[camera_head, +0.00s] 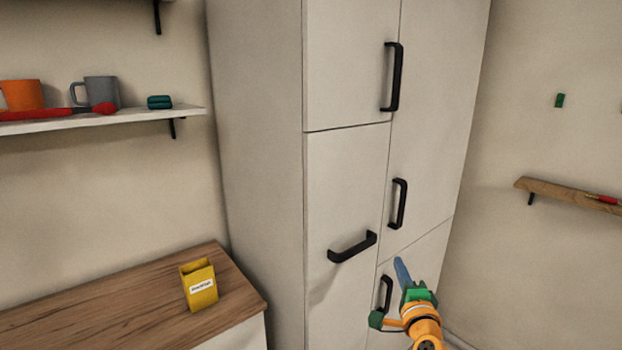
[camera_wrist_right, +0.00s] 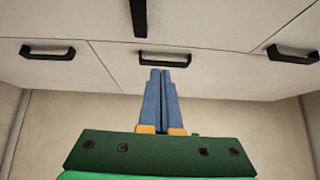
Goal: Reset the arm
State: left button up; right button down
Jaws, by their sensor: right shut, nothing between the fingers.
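My right gripper (camera_head: 401,267) has blue fingers, a green body and an orange arm. It is in front of the lower right part of the tall white cabinet (camera_head: 255,150), near a black handle (camera_head: 386,294). In the right wrist view the blue fingers (camera_wrist_right: 161,73) are together with nothing between them, and a black handle (camera_wrist_right: 165,60) shows just beyond their tips. I cannot tell whether the tips touch it. My left gripper is in neither view.
The cabinet has several black handles; one (camera_head: 352,247) sticks out on the lower left door. A wooden counter (camera_head: 130,300) at left holds a yellow box (camera_head: 199,285). A shelf (camera_head: 150,114) holds an orange mug (camera_head: 22,95) and a grey mug (camera_head: 99,91). A wooden ledge (camera_head: 560,193) is at right.

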jog(key=s+a+f+n+g, duration=0.1)
jog(key=s+f+n+g, duration=0.2)
jog(key=s+f, duration=0.55)
jog(key=s+a+f+n+g+y, duration=0.1)
jog(key=s+f+n+g, duration=0.25)
jog(key=f, duration=0.95)
jog(key=s+a+f+n+g, duration=0.15)
jog(key=s+f+n, duration=0.3)
jog(key=f, duration=0.55)
jog(key=s+f+n+g, duration=0.3)
jog(key=s+f, duration=0.2)
jog(key=s, duration=0.7)
jog(key=s+d+f+n+g, duration=0.1)
jog(key=s+f+n+g, duration=0.2)
jog(key=s, duration=0.9)
jog(key=s+d+f+n+g, duration=0.1)
jog(key=s+f+n+g, duration=0.2)
jog(key=s+f, duration=0.5)
jog(key=s+n, duration=0.1)
jog(key=s, duration=0.4)
jog(key=shift+f, duration=0.1)
